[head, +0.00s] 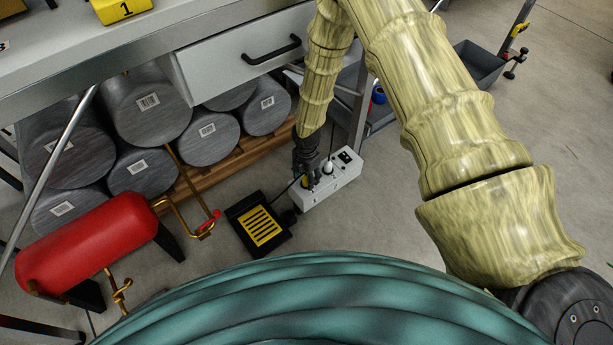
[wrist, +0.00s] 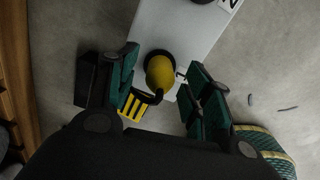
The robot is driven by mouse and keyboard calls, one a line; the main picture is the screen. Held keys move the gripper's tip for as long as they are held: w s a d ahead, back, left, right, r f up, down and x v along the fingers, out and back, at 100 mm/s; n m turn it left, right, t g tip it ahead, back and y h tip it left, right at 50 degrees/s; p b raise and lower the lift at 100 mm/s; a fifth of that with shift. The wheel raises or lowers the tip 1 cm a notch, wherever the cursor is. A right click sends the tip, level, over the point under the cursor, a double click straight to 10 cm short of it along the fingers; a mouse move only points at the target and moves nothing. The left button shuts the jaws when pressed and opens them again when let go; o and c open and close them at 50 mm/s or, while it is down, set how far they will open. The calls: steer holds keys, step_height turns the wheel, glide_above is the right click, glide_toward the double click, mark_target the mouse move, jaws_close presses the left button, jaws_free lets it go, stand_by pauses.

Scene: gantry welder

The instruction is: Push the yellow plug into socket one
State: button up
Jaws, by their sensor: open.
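The yellow plug (wrist: 160,72) stands at the near end of the white power strip (wrist: 178,28) in the wrist view, over a dark round socket beside a partly hidden mark. I cannot tell how deep it sits. A dark cord curves from its near side. My gripper (wrist: 163,62) is open, with one green-padded finger on each side of the plug and gaps showing. In the head view, my gripper (head: 306,172) reaches down over the left end of the strip (head: 332,188) on the floor, and a little yellow of the plug (head: 309,184) shows beneath it.
A black box with yellow slots (head: 262,228) lies just left of the strip. A red tank (head: 85,245) and stacked grey cylinders (head: 145,110) stand further left. A workbench with a drawer (head: 240,60) overhangs behind.

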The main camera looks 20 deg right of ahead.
step_height(320, 180, up, 12)
stand_by(0.6)
steer(key=s+a+f+m+y, duration=0.1)
steer(key=s+f+m, duration=0.4)
steer(key=s, duration=0.4)
steer(key=s+a+f+m+y, duration=0.15)
steer(key=s+f+m, duration=0.35)
steer(key=s, duration=0.5)
steer(key=s+d+r+m+h, duration=0.1)
steer(key=s+d+m, duration=0.2)
steer(key=s+m, duration=0.5)
steer(key=s+d+r+m+h, duration=0.1)
steer(key=s+d+m+h, duration=0.15)
steer(key=s+m, duration=0.55)
step_height(320, 180, up, 28)
steer(key=s+n+y+p, duration=0.1)
steer(key=p, duration=2.8)
steer(key=shift+s+d+n, duration=0.15)
steer(key=shift+s+n, duration=0.05)
steer(key=shift+n, duration=0.2)
